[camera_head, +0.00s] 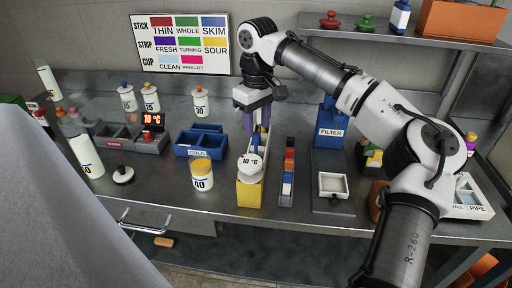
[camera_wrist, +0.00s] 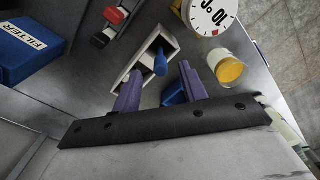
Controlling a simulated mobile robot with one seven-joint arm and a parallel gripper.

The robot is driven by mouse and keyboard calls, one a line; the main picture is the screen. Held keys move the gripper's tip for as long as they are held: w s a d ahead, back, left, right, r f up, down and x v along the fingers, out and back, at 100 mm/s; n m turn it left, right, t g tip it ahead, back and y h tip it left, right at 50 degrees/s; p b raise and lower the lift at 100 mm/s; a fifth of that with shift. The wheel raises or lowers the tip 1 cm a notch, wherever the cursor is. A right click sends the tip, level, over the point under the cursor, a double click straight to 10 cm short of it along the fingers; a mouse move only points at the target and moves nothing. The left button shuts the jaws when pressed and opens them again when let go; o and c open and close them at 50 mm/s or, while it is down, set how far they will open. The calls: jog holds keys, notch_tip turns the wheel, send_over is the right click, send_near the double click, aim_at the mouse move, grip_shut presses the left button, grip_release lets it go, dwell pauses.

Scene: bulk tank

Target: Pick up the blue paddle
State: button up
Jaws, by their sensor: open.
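A blue upright piece (camera_wrist: 160,61), which looks like the blue paddle, stands in a narrow pale holder (camera_wrist: 128,75) in the wrist view. My gripper (camera_wrist: 158,83) is open, with its two purple fingers spread and nothing held. The blue piece shows just beyond the fingertips, roughly between them, with no clear contact.
A yellow-lidded jar (camera_head: 202,178) and a blue COLD bin (camera_head: 200,143) stand left of the holder. A rack of coloured blocks (camera_head: 288,175) is close on the right, then the blue FILTER unit (camera_head: 329,130) and a white tray (camera_head: 333,185). A sign (camera_head: 180,44) hangs behind.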

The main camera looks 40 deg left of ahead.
aim_at(256, 144)
jog(key=shift+a+f+p, duration=0.2)
jog(key=shift+f+p, duration=0.7)
jog(key=shift+f, duration=2.95)
grip_shut()
jog(key=shift+r, duration=0.1)
